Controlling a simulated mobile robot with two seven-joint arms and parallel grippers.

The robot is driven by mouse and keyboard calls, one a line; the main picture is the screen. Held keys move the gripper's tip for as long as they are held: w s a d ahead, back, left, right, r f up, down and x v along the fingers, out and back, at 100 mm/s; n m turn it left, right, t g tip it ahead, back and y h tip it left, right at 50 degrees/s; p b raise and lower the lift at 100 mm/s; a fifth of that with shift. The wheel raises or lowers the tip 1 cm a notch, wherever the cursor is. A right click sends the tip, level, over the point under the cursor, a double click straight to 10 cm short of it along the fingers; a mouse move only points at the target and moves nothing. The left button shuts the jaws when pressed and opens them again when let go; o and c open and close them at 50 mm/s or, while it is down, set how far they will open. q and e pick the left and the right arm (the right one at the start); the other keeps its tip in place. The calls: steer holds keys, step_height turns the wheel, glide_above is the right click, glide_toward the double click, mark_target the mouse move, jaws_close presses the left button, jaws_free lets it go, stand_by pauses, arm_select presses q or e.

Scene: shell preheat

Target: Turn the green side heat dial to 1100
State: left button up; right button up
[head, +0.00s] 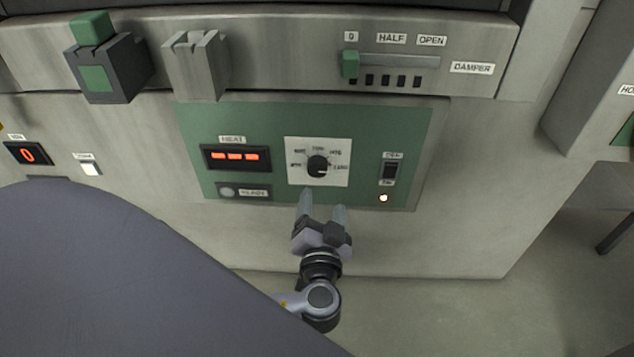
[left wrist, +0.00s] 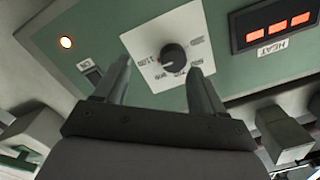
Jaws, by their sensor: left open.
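The heat dial is a round black knob (head: 318,166) on a white scale plate (head: 341,177) in the green panel (head: 270,120). Its scale numbers are too small to read surely. A light mark on the knob points to the right in the head view. My left gripper (head: 322,208) is open and empty just below the dial, apart from it. In the left wrist view the knob (left wrist: 173,56) shows beyond and between the two open fingers (left wrist: 160,85). The heat display (head: 236,156) shows red dashes. My right gripper is not in view.
Right of the dial is a black switch (head: 390,171) with a lit lamp (head: 383,198) below it. Above are a damper slider with a green knob (head: 350,65) and two protruding blocks, one dark with green (head: 104,70), one grey (head: 197,65).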

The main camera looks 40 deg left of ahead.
mark_target(317, 172)
arm_select(q)
steer(key=shift+w+a+r+n+b, duration=0.35)
steer(key=shift+w+a+n, duration=0.45)
steer(key=shift+n, duration=0.25)
steer(key=shift+w+a+r+n+b, duration=0.25)
steer(key=shift+w+a+r+n, duration=0.15)
steer(key=shift+w+a+n, duration=0.55)
steer(key=shift+w+a+r+n+b, duration=0.35)
steer(key=shift+w+a+n, duration=0.3)
steer(key=shift+n, duration=0.55)
steer(key=c, duration=1.1)
steer(key=shift+o, duration=0.2)
